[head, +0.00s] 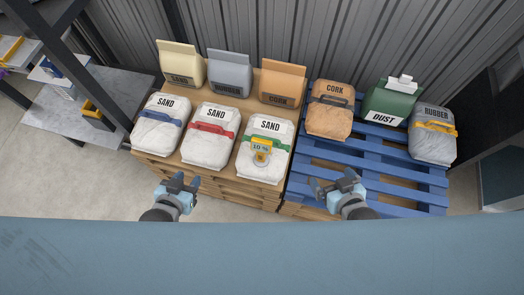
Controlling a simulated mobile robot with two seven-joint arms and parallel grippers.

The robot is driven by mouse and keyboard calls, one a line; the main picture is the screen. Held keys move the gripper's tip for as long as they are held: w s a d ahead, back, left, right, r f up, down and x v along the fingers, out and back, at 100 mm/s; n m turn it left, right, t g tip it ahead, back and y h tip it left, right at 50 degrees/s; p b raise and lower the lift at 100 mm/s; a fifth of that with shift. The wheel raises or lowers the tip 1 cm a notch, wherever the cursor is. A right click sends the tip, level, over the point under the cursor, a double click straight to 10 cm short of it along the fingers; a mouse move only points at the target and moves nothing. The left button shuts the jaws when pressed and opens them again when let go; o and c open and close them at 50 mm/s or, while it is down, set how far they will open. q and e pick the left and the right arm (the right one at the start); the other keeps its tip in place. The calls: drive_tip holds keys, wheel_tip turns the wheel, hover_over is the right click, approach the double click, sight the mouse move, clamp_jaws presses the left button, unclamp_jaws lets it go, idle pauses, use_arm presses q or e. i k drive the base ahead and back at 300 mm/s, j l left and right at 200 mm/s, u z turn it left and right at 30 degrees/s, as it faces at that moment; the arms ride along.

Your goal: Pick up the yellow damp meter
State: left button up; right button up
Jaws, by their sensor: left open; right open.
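The yellow damp meter (261,152) rests on the front of the white sand bag with the green strap (257,168). Its small display reads what looks like 10 %. My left gripper (177,182) is open and empty, in front of the wooden pallet and to the left of the meter. My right gripper (333,185) is open and empty, over the front of the blue pallet and to the right of the meter. Neither gripper touches the meter.
White sand bags with blue (158,121) and red straps (210,136) stand left of the meter. A grey shelf (75,130) stands at left. The pallet's front is clear.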

sight(263, 147)
drive_tip(key=i+j+z, duration=0.15)
drive_tip(key=j+z, duration=0.25)
drive_tip(key=j, duration=0.65)
drive_tip(key=j+z, duration=0.35)
drive_tip(key=j, duration=0.7)
